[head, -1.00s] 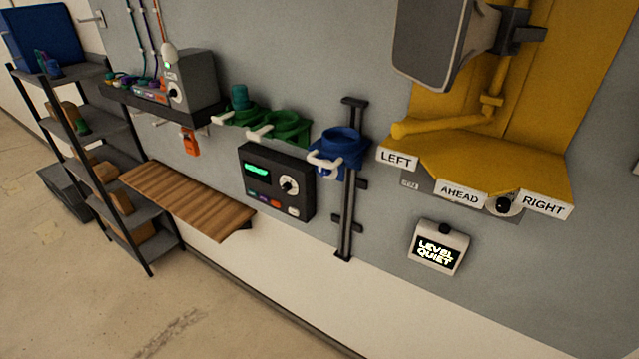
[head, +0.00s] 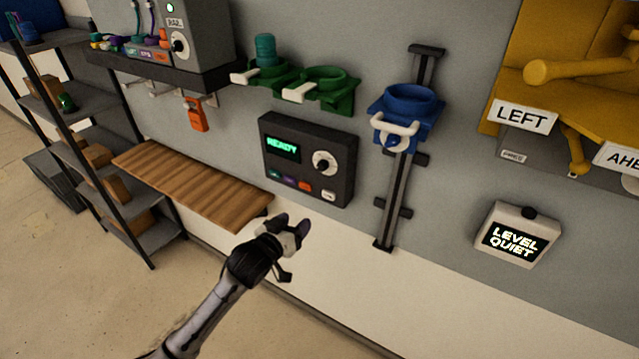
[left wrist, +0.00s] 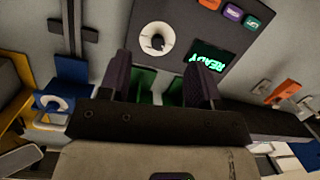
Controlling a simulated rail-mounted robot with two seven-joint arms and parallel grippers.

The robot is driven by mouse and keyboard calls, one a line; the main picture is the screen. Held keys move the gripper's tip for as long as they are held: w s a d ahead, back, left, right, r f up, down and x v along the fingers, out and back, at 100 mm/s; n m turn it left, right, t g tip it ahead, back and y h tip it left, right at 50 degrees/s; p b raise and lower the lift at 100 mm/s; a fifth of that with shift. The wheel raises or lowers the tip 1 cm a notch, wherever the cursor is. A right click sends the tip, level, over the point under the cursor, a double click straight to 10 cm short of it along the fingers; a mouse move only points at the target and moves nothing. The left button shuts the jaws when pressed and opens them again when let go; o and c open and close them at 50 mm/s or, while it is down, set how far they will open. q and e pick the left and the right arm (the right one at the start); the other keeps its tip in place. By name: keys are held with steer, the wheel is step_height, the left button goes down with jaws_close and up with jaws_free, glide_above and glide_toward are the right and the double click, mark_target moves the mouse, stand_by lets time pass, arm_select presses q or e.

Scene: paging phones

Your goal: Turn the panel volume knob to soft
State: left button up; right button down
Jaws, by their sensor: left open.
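The dark panel (head: 308,160) is mounted on the grey wall, with a green screen reading READY (head: 283,148) and a row of coloured buttons along its bottom. In the left wrist view the knob (left wrist: 156,40) appears beyond the open fingers (left wrist: 172,88), slightly left of the middle, and the picture is turned over. My right gripper is not in view.
A wooden shelf (head: 190,185) juts out left of the panel. Green holders (head: 325,88) are above it, a blue holder (head: 405,105) on a rail to the right. A grey box (head: 195,40) with another knob stands upper left. A LEVEL QUIET display (head: 515,238) hangs right.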

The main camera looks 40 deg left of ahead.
arm_select(q)
steer(key=n+t, duration=0.1)
steer(key=t, duration=0.1)
glide_toward(320, 168)
steer(key=w, duration=0.6)
steer(key=w+a+p, duration=0.1)
steer(key=w, duration=0.2)
steer(key=shift+w+f, duration=0.1)
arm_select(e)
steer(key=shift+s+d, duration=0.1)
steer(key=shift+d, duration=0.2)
arm_select(q)
steer(key=c, duration=0.9)
